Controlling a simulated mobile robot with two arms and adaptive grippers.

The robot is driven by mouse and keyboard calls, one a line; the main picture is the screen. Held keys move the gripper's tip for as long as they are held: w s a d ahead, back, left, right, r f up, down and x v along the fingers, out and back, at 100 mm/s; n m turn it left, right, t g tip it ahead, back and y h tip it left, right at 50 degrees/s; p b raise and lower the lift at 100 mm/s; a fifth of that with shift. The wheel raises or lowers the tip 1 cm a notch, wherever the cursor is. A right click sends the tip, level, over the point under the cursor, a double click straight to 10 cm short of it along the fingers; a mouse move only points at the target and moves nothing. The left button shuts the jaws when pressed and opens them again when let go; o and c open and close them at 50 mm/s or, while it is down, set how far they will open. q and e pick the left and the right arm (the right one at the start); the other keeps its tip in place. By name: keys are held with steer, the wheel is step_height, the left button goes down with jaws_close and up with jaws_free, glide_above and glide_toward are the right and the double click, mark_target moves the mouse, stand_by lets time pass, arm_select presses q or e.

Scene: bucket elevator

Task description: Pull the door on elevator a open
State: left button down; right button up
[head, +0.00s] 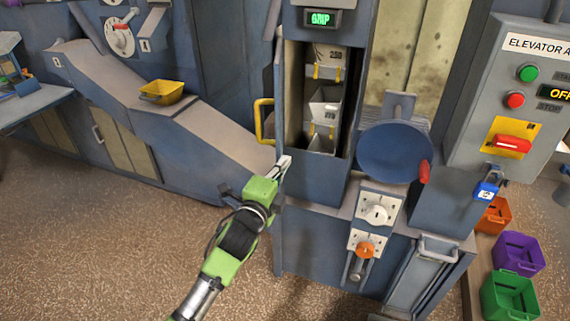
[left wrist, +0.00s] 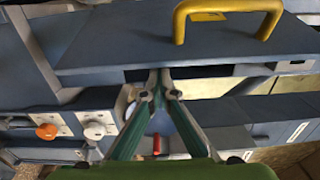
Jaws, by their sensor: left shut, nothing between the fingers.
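The door (head: 279,95) of elevator A stands open at the left side of the opening, seen nearly edge-on. Its yellow handle (head: 263,122) sticks out to the left. The opening shows several grey buckets (head: 325,103) inside. My left gripper (head: 285,165) is shut and empty, below the handle and near the door's lower end; I cannot tell whether it touches the door. In the left wrist view the blue door panel (left wrist: 120,45) and the yellow handle (left wrist: 228,8) lie beyond the shut fingertips (left wrist: 158,75), clear of the handle. My right gripper is out of view.
A control box (head: 520,100) with a red switch and blue padlock stands at right. Coloured bins (head: 515,252) stand at lower right. The left floor is clear.

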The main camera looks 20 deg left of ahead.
arm_select(q)
steer(key=s+a+p, duration=0.1)
steer(key=a+p, duration=0.1)
steer(key=a, duration=1.2)
steer(key=shift+s+p, duration=0.15)
steer(key=shift+p, duration=0.25)
